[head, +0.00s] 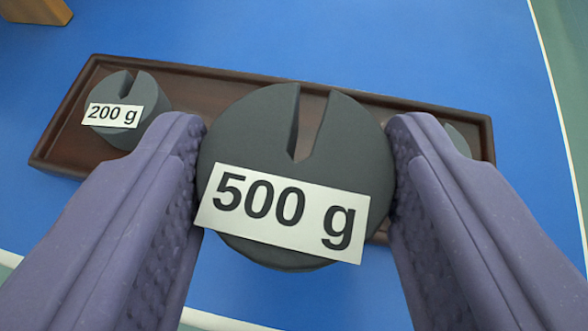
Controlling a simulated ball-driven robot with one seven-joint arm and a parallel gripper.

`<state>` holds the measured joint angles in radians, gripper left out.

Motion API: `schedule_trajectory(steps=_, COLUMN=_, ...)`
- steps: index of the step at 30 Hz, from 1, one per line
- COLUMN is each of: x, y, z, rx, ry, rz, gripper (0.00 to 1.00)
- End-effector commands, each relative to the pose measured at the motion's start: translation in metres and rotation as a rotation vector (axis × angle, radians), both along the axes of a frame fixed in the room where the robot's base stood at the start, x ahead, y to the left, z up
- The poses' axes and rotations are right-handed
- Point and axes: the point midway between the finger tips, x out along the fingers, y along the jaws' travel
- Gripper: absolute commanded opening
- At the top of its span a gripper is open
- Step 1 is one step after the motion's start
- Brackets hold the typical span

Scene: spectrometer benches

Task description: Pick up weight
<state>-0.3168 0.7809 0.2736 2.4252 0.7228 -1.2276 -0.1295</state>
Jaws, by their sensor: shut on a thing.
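A dark grey slotted weight labelled "500 g" (255,138) is in the middle of the head view, with its slot toward the top. My gripper (297,180) has purple padded fingers shut on this weight, one on its left side and one on its right. The weight looks close to the camera and covers part of the tray behind it. A smaller grey weight labelled "200 g" (148,95) stands in the left end of the tray. Another grey round thing (457,138) shows in the right end, mostly hidden behind my right finger.
The dark brown tray (230,80) lies on a blue surface (330,35) with a white line along its right edge. A wooden thing (35,10) is at the top left corner. The blue area beyond the tray is clear.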

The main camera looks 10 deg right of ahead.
Motion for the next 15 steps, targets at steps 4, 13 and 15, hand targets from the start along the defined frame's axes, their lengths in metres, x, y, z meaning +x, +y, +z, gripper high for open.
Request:
schedule_trajectory(steps=4, x=-0.045, y=-0.008, z=0.01, rx=-0.006, ry=0.006, rz=0.004, gripper=0.04)
schedule_trajectory(steps=13, x=-0.089, y=-0.017, z=0.016, rx=-0.003, ry=0.002, rz=0.002, gripper=0.04)
schedule_trajectory(steps=15, x=-0.097, y=-0.018, z=0.015, rx=-0.004, ry=0.003, rz=0.001, gripper=0.04)
